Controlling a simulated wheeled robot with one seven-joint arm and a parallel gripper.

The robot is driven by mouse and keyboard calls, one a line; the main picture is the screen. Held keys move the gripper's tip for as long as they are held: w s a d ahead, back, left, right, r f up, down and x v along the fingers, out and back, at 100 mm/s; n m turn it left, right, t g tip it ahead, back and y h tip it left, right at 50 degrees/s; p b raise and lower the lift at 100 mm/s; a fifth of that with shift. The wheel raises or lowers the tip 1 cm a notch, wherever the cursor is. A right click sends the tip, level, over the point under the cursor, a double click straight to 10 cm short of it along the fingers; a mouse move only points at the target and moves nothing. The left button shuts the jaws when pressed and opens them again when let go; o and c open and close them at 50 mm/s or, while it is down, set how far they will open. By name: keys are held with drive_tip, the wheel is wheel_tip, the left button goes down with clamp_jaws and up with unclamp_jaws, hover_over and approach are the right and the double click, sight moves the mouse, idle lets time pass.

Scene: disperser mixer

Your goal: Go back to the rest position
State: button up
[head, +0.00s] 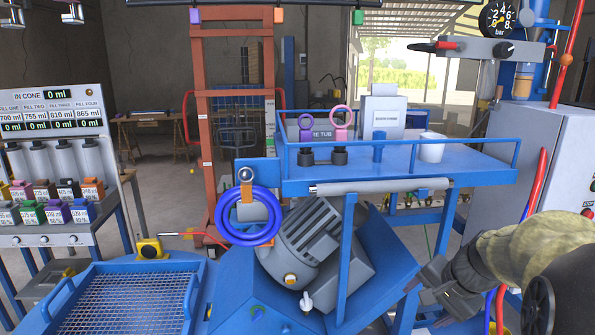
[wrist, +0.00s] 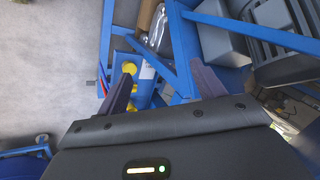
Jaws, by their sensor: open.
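My gripper (head: 437,290) is at the lower right of the head view, at the end of my arm, in front of the blue machine frame. In the wrist view my gripper (wrist: 165,85) shows two dark fingers spread apart, with nothing between them. Behind the fingers lie blue bars and a blue part with yellow round pieces (wrist: 129,68). No part of the gripper is seen holding anything.
A blue shelf (head: 460,172) with a white cup (head: 432,148) stands above and left of my gripper. A grey motor (head: 312,240) and a blue ring handle (head: 248,217) are further left. A grey cabinet (head: 548,150) stands at the right, behind my arm.

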drive_tip(key=s+a+f+n+g+h, duration=0.2)
drive_tip(key=s+a+f+n, duration=0.8)
drive_tip(key=s+a, duration=0.1)
drive_tip(key=shift+a+f+n+g+p, duration=0.35)
drive_tip(key=shift+a+p, duration=0.1)
drive_tip(key=shift+a, duration=0.4)
